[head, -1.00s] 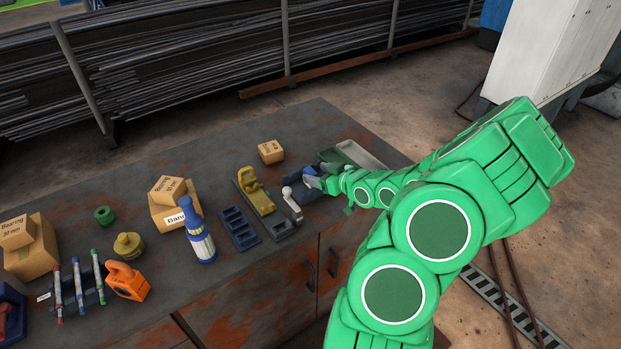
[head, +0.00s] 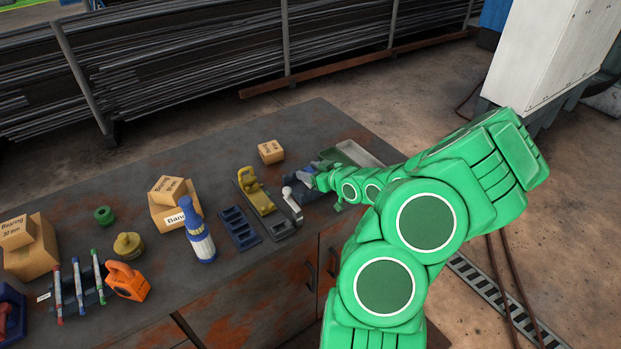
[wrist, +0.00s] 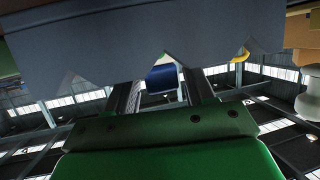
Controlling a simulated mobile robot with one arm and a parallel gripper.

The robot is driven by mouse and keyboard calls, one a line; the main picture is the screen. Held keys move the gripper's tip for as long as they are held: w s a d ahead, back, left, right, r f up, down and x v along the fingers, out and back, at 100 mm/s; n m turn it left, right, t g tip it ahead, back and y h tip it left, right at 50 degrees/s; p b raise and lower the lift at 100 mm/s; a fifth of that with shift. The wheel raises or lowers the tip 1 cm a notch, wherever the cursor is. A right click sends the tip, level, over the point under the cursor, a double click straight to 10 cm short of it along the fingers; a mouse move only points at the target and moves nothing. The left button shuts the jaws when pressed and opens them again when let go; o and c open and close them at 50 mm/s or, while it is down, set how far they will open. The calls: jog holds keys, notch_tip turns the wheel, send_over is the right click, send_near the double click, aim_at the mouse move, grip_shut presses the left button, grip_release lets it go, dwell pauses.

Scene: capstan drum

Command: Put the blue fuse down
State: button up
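In the wrist view a dark blue cylinder, the blue fuse (wrist: 164,78), sits between the two dark fingers of my gripper (wrist: 163,88). It spans nearly the whole gap, and its far end is hidden behind a large grey-blue body across the top. In the head view my gripper (head: 311,177) is low over the right part of the bench, by a dark blue holder (head: 318,193). The fuse itself cannot be made out there, as the arm and gripper cover it.
A lever with a white knob (head: 287,192), a yellow tool (head: 256,194) and a blue slotted tray (head: 239,228) stand left of the gripper. A green and grey tray (head: 362,153) lies behind it. A small carton (head: 271,152) is at back left. Bare bench (head: 300,123) shows behind.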

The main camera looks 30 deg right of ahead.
aim_at(310, 171)
grip_shut()
jog(key=shift+r, duration=5.05)
